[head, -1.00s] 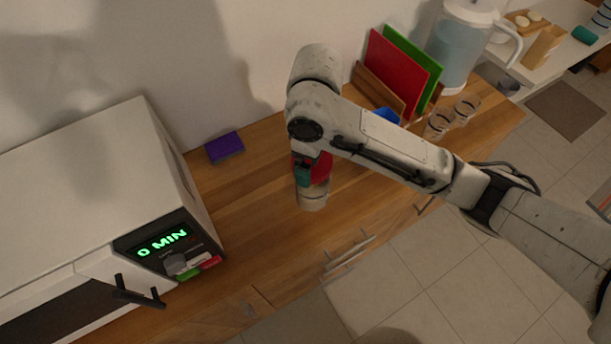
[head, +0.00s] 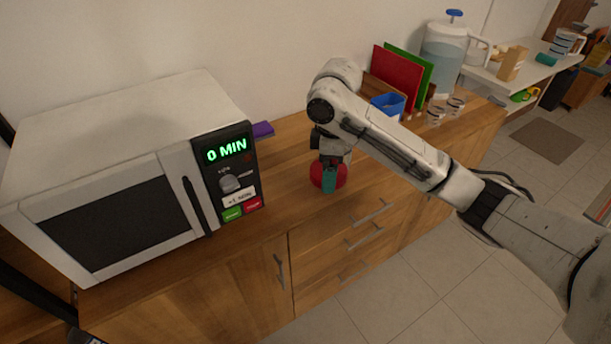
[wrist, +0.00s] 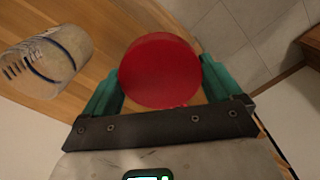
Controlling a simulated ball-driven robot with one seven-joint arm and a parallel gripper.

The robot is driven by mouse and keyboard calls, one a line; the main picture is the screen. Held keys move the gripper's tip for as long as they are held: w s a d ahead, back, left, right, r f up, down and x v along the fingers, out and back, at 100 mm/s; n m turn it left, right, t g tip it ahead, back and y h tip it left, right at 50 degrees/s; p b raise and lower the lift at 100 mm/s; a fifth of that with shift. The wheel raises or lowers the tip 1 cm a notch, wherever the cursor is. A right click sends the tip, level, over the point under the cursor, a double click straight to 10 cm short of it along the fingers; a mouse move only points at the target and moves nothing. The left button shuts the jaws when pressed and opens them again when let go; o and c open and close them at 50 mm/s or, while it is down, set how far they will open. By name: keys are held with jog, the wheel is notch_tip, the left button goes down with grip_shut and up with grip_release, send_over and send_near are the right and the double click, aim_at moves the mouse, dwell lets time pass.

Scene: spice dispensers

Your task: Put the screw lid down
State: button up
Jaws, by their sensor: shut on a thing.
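The red screw lid (wrist: 160,70) is round and sits between the two teal fingers of my gripper (wrist: 161,88) in the wrist view. The gripper is shut on it. In the head view the red lid (head: 317,175) shows around the teal fingertip of my gripper (head: 329,180), low over the wooden counter (head: 285,190). I cannot tell whether the lid touches the counter. A clear jar (wrist: 47,62) with blue bands and a ridged end is left of the lid in the wrist view, apart from it. I cannot make out this jar near the gripper in the head view.
A white microwave (head: 120,115) stands left, with a purple block (head: 263,130) behind its right side. At right are a blue container (head: 388,104), red board (head: 397,78), green board (head: 423,75), glasses (head: 436,115) and a pitcher (head: 443,58). The counter's front edge is near the gripper.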

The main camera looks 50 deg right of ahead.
jog(key=w+f+b, duration=0.1)
jog(key=w+f, duration=0.1)
jog(key=w, duration=0.1)
jog(key=w+f+b, duration=0.2)
jog(key=w+f, duration=0.1)
jog(key=w+d+f+b, duration=0.1)
jog(key=w+f, duration=0.1)
jog(key=w, duration=0.2)
jog(key=shift+w+f, duration=0.1)
jog(key=shift+f, duration=0.2)
jog(key=shift+w+f, duration=0.35)
jog(key=shift+f, duration=0.1)
jog(key=shift+w+f, duration=0.15)
jog(key=shift+f, duration=1.55)
jog(key=shift+f, duration=0.15)
jog(key=o, duration=0.7)
jog(key=shift+c, duration=0.2)
notch_tip(320, 180, up, 12)
jog(key=shift+r+p, duration=0.2)
jog(key=shift+p, duration=0.15)
